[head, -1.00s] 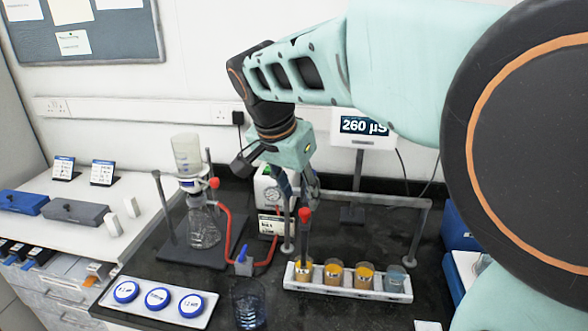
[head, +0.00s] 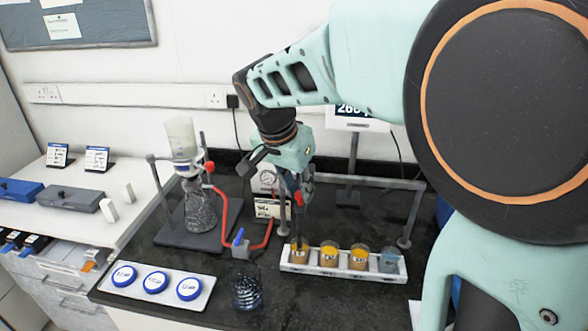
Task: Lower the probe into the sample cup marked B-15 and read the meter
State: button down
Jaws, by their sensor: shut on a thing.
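My gripper (head: 297,190) points down and is shut on the probe (head: 299,200), which has a red top and a dark, upright shaft. The shaft's lower end meets the leftmost sample cup (head: 300,257); I cannot tell how deep it is. Two more orange-topped cups (head: 329,256) (head: 359,260) and a clear greyish cup (head: 388,261) stand in the same white rack (head: 340,272). The cup marks are too small to read. The meter (head: 355,113) stands behind on a post; my arm covers part of its display, and only "26" and part of another digit show.
A metal rail (head: 370,183) runs behind the rack. Black bench lies bare in front of the rack.

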jog(key=shift+w+r+p, duration=0.15)
jog(key=shift+r+p, duration=1.15)
jog(key=shift+r, duration=1.9)
jog(key=c, duration=1.7)
grip_release()
jog(key=shift+c, duration=0.2)
jog(key=v, duration=1.2)
jog(key=shift+f, duration=0.1)
